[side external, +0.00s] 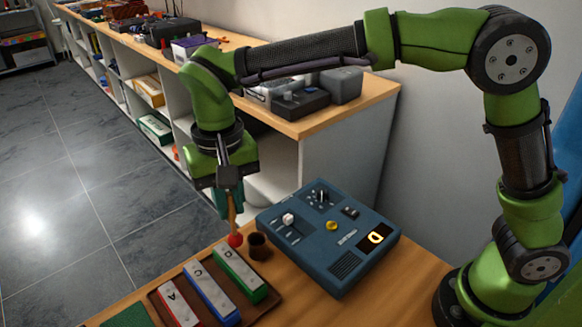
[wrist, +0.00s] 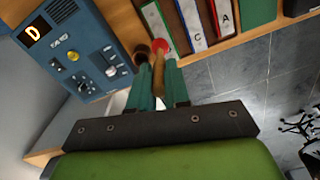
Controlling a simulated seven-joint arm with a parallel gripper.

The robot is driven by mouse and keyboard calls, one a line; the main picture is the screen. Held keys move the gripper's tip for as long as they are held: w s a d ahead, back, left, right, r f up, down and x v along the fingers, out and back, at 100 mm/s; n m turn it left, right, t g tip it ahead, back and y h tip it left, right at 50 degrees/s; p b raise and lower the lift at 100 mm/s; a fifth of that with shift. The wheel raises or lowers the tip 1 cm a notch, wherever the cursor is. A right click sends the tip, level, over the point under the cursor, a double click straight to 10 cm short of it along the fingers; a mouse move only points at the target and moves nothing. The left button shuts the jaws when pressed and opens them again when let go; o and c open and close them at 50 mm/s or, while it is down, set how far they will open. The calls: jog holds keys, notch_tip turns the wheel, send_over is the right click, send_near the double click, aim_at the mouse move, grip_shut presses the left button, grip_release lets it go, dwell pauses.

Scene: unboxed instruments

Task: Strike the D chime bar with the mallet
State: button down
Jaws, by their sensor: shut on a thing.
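My gripper (side external: 229,196) is shut on the wooden handle of the mallet (side external: 235,240), whose red ball head points down. In the wrist view, the mallet's head (wrist: 161,46) shows just beyond my teal fingers (wrist: 158,78). The D chime bar (side external: 240,272) is a green-edged silver bar, nearest the blue box. The head is by its far end, beside the brown cup; in the wrist view it overlaps the end of the D bar (wrist: 154,20). I cannot tell whether they touch. The blue C bar (side external: 211,293) and red A bar (side external: 179,305) lie beside it.
A brown cup (side external: 259,247) stands close beside the mallet head. The blue control box (side external: 330,265), with knobs and a lit "D" display (side external: 376,238), is to the right. A green mat (side external: 127,316) lies at the front left. A shelf unit (side external: 335,155) stands behind.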

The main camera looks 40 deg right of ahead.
aim_at(235, 236)
jog(key=shift+f, duration=0.1)
notch_tip(235, 236, down, 7)
jog(key=shift+f, duration=0.1)
jog(key=shift+r, duration=2.75)
